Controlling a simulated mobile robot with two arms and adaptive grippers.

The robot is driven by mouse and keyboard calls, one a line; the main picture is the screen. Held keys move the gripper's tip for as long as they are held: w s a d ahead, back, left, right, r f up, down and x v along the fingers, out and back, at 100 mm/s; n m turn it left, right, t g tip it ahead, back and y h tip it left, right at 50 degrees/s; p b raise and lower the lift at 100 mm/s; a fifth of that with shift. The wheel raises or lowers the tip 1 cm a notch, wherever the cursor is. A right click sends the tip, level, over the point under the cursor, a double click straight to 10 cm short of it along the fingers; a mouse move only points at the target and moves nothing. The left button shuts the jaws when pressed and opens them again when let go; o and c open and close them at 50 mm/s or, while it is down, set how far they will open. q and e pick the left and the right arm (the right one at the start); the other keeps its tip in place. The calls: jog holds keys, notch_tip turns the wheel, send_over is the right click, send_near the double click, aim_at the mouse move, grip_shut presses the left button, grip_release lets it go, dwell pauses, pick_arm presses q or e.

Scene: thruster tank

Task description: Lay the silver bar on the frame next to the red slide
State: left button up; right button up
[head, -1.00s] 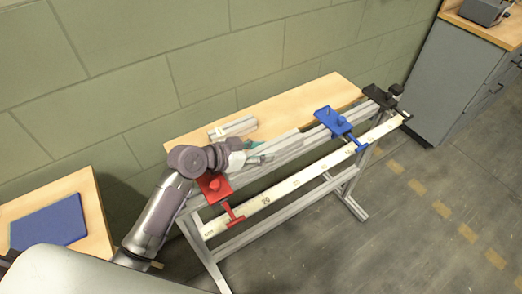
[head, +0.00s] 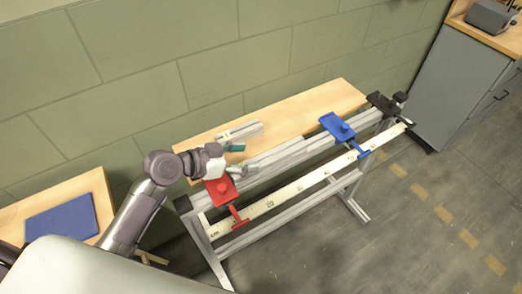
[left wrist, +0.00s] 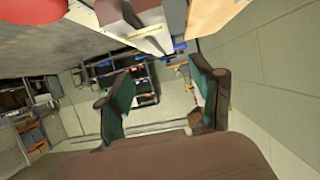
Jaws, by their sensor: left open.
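A long silver bar (head: 282,155) lies along the top of the grey metal frame (head: 372,128), just right of the red slide (head: 222,191) and behind the ruler. My left gripper (head: 242,159) is above the bar's left end, by the red slide, with its teal-padded fingers apart and nothing seen between them. Whether a finger touches the bar cannot be told. My right gripper is not in view.
A shorter silver piece (head: 238,132) lies on the wooden board (head: 310,108) behind the frame. A blue slide (head: 338,127) and a black end piece (head: 385,103) are farther right. A white ruler (head: 290,191) runs along the front. A blue mat (head: 60,222) is at left.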

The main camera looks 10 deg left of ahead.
pick_arm(q)
jog(key=shift+v, duration=2.35)
